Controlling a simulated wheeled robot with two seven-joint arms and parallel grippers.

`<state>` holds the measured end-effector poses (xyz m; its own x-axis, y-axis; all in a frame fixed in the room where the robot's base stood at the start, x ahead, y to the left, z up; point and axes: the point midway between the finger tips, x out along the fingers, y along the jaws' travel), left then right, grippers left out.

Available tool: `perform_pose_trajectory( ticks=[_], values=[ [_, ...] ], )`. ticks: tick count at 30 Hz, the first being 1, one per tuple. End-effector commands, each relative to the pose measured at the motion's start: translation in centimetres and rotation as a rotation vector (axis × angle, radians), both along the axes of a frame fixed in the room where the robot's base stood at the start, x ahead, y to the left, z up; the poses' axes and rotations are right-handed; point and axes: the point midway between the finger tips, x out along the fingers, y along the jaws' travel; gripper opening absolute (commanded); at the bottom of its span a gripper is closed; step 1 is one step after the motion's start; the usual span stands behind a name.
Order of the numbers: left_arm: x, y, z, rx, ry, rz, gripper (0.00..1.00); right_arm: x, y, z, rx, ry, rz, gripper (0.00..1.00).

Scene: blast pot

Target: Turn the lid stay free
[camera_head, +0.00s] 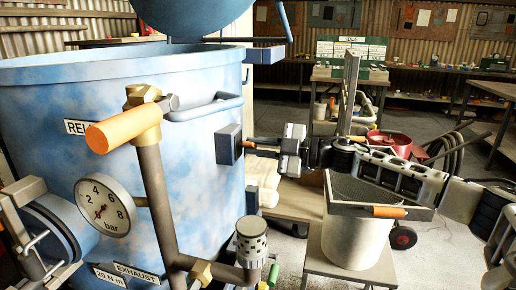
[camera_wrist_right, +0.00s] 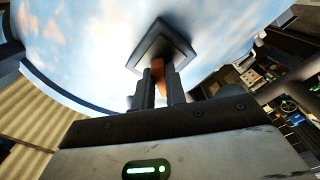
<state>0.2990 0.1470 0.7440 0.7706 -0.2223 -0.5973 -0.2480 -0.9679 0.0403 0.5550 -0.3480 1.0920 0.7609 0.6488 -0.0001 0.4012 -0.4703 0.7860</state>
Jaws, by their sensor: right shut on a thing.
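The blue blast pot (camera_head: 60,125) stands at the left with its lid (camera_head: 195,15) raised above the open rim. On the pot's right side is a dark square block (camera_head: 228,143) with a short orange handle (camera_head: 248,144), which I take to be the lid stay. My right gripper (camera_head: 268,145) comes in from the right and is shut on the handle. In the right wrist view its two fingers (camera_wrist_right: 160,88) stand on either side of the orange handle, just in front of the dark square block (camera_wrist_right: 163,45). My left gripper is not in view.
An orange-ended valve lever (camera_head: 125,128) and pipe, a pressure gauge (camera_head: 103,206) and a perforated silencer (camera_head: 251,242) are at the pot's front. A pale bucket (camera_head: 355,243) stands on a stand below my right arm. A hinge bracket (camera_head: 266,54) sits at the rim.

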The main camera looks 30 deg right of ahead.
Motion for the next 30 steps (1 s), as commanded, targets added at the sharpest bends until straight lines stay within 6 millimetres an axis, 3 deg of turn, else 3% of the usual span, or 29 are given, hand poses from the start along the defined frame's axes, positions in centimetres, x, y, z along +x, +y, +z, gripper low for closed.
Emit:
perform_pose_trajectory(
  ticks=[15,30],
  values=[
    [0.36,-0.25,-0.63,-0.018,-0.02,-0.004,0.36,-0.07,0.11,-0.33,-0.339,-0.29,0.002,0.0],
    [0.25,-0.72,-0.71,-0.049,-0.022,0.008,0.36,-0.08,0.12,-0.24,-0.478,-0.408,0.002,0.0]
  ],
)
